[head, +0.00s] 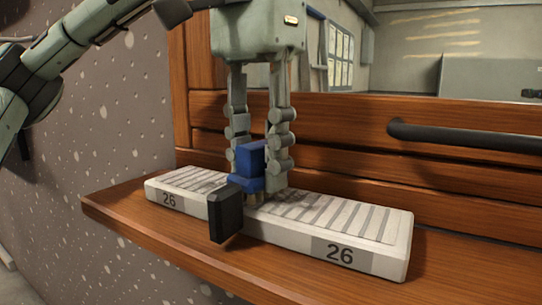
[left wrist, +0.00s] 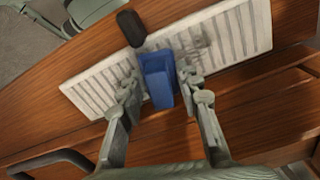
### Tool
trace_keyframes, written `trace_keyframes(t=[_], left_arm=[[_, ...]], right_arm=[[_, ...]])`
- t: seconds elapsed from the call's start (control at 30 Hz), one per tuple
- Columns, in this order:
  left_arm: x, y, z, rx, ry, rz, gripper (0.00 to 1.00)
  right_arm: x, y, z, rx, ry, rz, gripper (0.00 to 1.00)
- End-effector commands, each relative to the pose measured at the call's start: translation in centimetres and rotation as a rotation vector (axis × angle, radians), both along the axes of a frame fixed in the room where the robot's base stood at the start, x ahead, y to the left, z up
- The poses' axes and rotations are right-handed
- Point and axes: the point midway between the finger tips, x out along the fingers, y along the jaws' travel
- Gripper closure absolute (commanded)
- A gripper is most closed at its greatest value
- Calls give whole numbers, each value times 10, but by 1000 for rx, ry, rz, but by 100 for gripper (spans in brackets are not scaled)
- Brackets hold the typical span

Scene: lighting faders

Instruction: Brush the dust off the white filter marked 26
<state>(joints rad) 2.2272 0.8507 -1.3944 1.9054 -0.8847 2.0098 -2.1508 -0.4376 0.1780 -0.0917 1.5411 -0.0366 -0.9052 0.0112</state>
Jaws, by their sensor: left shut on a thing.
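The white filter (head: 385,262) is a long, low ribbed block lying flat on a wooden shelf. Its front face carries the number 26 near both ends. My left gripper (head: 259,180) points down over the filter's middle, shut on a blue brush (head: 252,158). Tan bristles show under the blue body, at the filter's top; whether they touch is unclear. A black block (head: 226,212) shows beside the brush over the front edge; I cannot tell whether it belongs to the brush. Grey dust (left wrist: 200,42) smudges the ribs to one side of the brush. My right gripper is not in view.
The wooden shelf (head: 130,208) has a bare strip along its front edge. A wooden panel (head: 330,125) rises behind the filter. A dark rail (head: 465,138) projects at the right. A speckled grey wall (head: 120,110) stands at the left.

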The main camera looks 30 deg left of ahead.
Motion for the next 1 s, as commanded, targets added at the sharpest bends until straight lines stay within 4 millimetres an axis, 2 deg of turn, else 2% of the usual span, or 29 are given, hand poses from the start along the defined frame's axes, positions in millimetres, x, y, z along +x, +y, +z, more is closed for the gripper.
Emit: trace_keyframes(t=[0.3, 0.53, 0.8, 1.0], left_arm=[[1, 27, -1, -1, -2, 4, 100], [1, 34, -1, 0, -1, 3, 100], [2, 57, 1, -1, -2, 4, 100], [2, 65, 1, -1, -2, 2, 100]], right_arm=[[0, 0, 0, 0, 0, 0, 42], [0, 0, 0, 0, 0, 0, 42], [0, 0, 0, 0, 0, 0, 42], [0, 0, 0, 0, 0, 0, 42]])
